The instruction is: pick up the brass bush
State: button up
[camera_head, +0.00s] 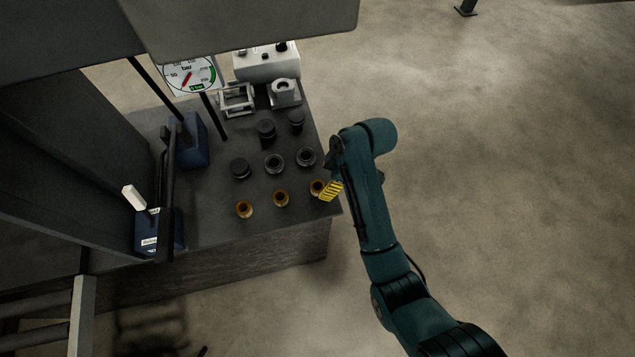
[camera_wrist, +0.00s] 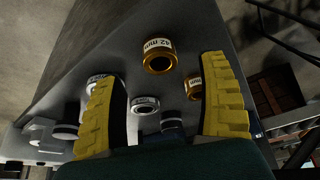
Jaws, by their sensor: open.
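Three brass bushes stand in a row near the front edge of the bench in the head view: a left one (camera_head: 244,209), a middle one (camera_head: 280,198) and a right one (camera_head: 317,187). My gripper (camera_head: 331,189), with yellow fingers, is beside the right bush and partly overlaps it. In the wrist view, my open fingers (camera_wrist: 162,75) frame a brass bush (camera_wrist: 158,62) labelled "42 mm", with a visible gap to both fingers. A second brass bush (camera_wrist: 193,88) is partly hidden by the right finger.
Several dark and grey rings (camera_head: 274,163) stand behind the brass row on the dark bench (camera_head: 215,235). Open floor lies right of the bench.

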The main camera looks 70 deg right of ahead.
aim_at(319, 186)
jog(key=b+x, duration=0.1)
jog(key=x, duration=0.5)
jog(key=shift+w+f+b, duration=0.1)
jog(key=shift+w+b, duration=0.05)
jog(key=shift+b, duration=0.15)
jog(key=c, duration=1.3)
